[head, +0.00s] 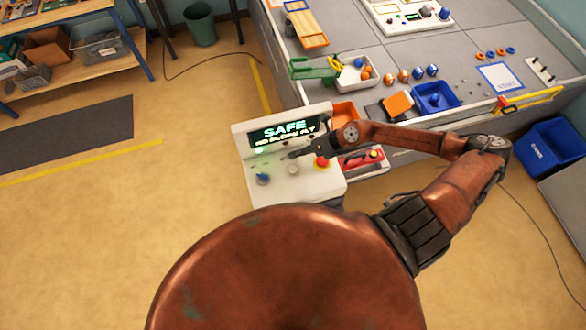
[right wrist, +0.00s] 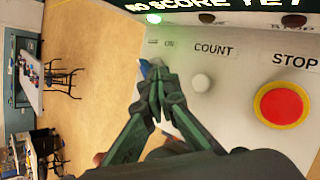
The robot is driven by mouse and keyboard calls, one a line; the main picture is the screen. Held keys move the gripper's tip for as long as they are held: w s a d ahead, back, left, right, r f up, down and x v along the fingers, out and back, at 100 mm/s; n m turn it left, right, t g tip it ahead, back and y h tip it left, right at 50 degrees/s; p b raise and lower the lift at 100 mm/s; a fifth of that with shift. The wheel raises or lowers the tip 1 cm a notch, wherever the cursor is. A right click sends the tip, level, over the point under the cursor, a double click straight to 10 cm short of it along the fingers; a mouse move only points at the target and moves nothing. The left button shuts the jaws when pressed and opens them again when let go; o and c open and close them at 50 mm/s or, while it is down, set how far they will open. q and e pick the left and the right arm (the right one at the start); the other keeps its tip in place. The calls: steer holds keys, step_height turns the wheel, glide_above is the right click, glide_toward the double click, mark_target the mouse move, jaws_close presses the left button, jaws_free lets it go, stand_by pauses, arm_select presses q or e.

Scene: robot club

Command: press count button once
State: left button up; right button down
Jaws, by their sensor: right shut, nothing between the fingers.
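My right gripper (head: 293,154) is shut and empty over the console. In the wrist view its fingertips (right wrist: 156,82) appear left of the count button, seemingly apart from it. My left gripper is not in view.
The console's screen (head: 284,132) reads SAFE, with a green light lit below it. A grey worktable (head: 460,80) with bins and small parts stands behind and right. An orange bin (head: 346,111) is close behind the console. Open floor lies to the left.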

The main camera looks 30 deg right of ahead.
step_height(320, 180, down, 2)
steer(key=shift+a+f+b, duration=0.1)
steer(key=shift+f+b, duration=0.05)
steer(key=shift+b, duration=0.65)
steer(key=b, duration=0.4)
glide_above(295, 169)
step_height(295, 169, down, 5)
steer(key=shift+w+r, duration=0.1)
steer(key=shift+r, duration=0.1)
steer(key=shift+f, duration=0.55)
arm_select(q)
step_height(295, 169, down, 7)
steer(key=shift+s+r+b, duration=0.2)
steer(key=shift+b, duration=0.1)
arm_select(e)
steer(key=shift+f, duration=0.1)
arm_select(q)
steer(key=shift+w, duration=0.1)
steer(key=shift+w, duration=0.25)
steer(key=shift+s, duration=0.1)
